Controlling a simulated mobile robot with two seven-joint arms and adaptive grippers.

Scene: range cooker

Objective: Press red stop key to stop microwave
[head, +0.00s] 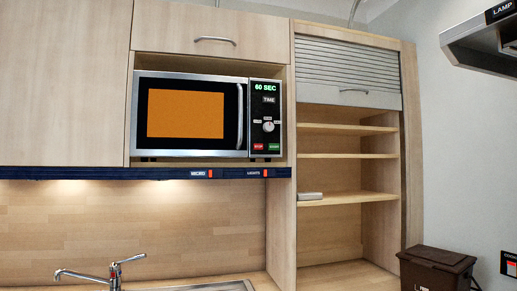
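The microwave (190,115) sits in a wooden cabinet niche, upper middle of the head view. Its door window (185,113) glows orange and its display (265,87) reads "60 SEC". The red stop key (258,147) is at the bottom left of the control panel, beside a green key (274,147). A dial (268,126) is above them. The door looks shut, with a vertical handle (240,115) at its right edge. Neither of my grippers shows in the head view.
A dark blue rail (130,173) with labelled red switches runs below the microwave. Open shelves (345,155) under a partly raised roller shutter stand to the right. A tap (115,270), a brown bin (435,268) and a hood (485,45) are also in view. Space before the microwave looks clear.

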